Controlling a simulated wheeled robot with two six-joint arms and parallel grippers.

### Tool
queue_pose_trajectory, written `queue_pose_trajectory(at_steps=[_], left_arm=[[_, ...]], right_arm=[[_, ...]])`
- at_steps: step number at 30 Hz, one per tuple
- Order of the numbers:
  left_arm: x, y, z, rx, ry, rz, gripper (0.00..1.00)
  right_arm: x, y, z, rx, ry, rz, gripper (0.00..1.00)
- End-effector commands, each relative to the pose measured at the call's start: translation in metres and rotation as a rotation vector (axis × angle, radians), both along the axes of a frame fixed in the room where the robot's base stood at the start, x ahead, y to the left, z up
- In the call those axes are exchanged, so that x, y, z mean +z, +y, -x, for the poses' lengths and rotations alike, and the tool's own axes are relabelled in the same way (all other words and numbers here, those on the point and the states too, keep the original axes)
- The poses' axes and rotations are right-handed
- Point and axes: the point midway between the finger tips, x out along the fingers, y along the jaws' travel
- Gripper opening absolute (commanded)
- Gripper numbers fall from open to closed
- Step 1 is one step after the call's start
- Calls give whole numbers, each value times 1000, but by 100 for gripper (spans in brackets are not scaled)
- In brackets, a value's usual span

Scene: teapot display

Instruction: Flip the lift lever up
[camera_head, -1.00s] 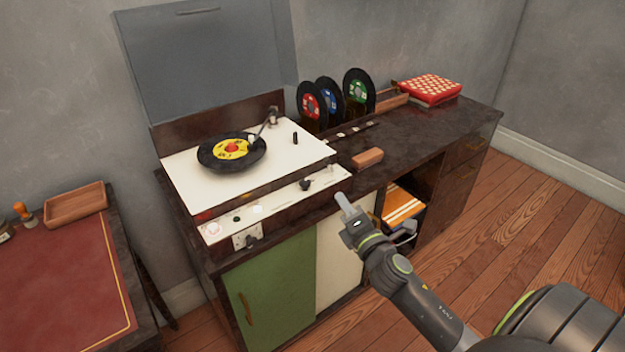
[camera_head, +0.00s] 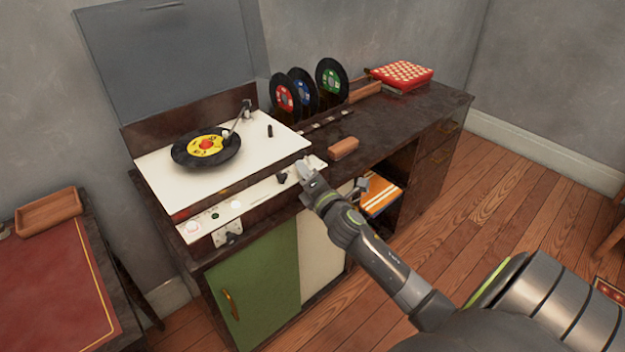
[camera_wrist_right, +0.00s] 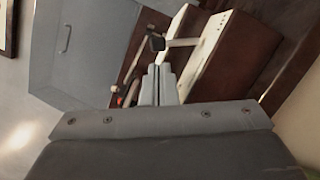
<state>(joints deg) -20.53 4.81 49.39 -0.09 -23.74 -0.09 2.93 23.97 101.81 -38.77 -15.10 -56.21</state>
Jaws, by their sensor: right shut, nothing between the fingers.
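A record player with a cream deck (camera_head: 150,170) stands on a dark cabinet. On its front control panel (camera_head: 240,203) a small dark-tipped lever (camera_head: 282,178) sticks out; it shows in the right wrist view with a dark cap (camera_wrist_right: 155,42) and pale stem. A short black upright peg (camera_head: 269,131) stands on the deck near the tonearm (camera_head: 238,122). I cannot tell for certain which is the lift lever. My right gripper (camera_head: 303,168) is shut and empty, just right of the panel lever. In the wrist view its fingertips (camera_wrist_right: 160,68) lie just below the dark cap; contact is unclear.
A black record (camera_head: 206,149) lies on the deck under the raised lid (camera_head: 165,55). A brown block (camera_head: 343,148) lies on the cabinet top right of the gripper. Several upright records and a red patterned box (camera_head: 402,74) stand behind. A red-topped desk (camera_head: 50,290) is at left.

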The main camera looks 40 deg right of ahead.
Motion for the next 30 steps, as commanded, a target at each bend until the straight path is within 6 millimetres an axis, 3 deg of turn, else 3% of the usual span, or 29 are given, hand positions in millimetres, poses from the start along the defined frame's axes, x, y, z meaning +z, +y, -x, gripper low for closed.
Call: queue_pose_trajectory(at_steps=[7,30], left_arm=[[-1,-1,3,1,7,1,0],[5,-1,-1,-2,-10,1,0]], right_arm=[[2,-3,-17,0,0,1,0],[6,-5,-17,0,6,-67,0]])
